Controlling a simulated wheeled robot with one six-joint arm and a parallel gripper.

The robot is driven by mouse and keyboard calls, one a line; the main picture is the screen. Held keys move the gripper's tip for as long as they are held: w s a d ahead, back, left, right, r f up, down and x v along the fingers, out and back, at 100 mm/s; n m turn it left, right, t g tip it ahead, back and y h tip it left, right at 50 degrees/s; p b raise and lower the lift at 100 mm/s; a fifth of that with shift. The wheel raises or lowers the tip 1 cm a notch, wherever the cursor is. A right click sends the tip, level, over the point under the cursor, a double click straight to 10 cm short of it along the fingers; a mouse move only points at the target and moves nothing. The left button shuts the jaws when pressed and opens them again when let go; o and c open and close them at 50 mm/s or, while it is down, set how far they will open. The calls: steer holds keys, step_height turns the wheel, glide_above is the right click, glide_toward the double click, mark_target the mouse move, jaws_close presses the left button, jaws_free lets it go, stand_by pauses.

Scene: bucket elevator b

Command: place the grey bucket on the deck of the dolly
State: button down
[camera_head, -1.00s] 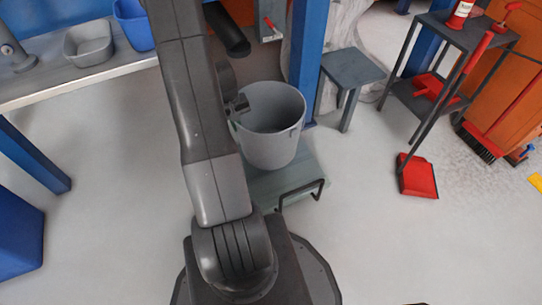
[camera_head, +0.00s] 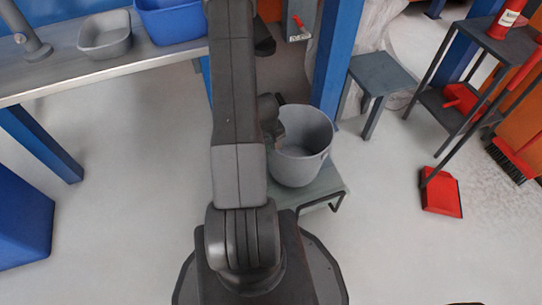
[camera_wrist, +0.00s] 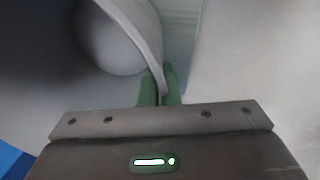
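The grey bucket (camera_head: 303,166) is upright over the deck of the dolly (camera_head: 330,184) in the head view. The dolly is a low grey-green platform with a dark handle bar on its near side. The bucket hides most of the deck, and I cannot tell whether its base touches it. My gripper (camera_wrist: 160,88) has its two green fingers on either side of the bucket's rim in the wrist view. The bucket's wall (camera_wrist: 112,35) fills the upper left there, with a strip of ribbed deck (camera_wrist: 180,22) beside it. My arm hides part of the bucket's left side in the head view.
A blue post (camera_head: 337,60) and a small grey stool (camera_head: 379,74) stand just behind the dolly. A workbench (camera_head: 100,73) with a grey basin (camera_head: 105,36) is at left. A red dustpan (camera_head: 441,196) lies on the floor at right. The floor between is clear.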

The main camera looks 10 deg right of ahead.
steer(key=shift+f+b, duration=1)
steer(key=shift+f, duration=0.7)
steer(key=shift+f, duration=0.2)
steer(key=c, duration=1.7)
jaws_free()
steer(key=shift+r, duration=0.1)
steer(key=r+p, duration=0.2)
steer(key=r, duration=0.2)
steer(key=r+p, duration=0.2)
steer(key=r, duration=0.2)
steer(key=a+r+p, duration=0.1)
steer(key=r+p, duration=0.1)
steer(key=r, duration=0.2)
steer(key=shift+s+r, duration=0.1)
steer(key=shift+s, duration=0.05)
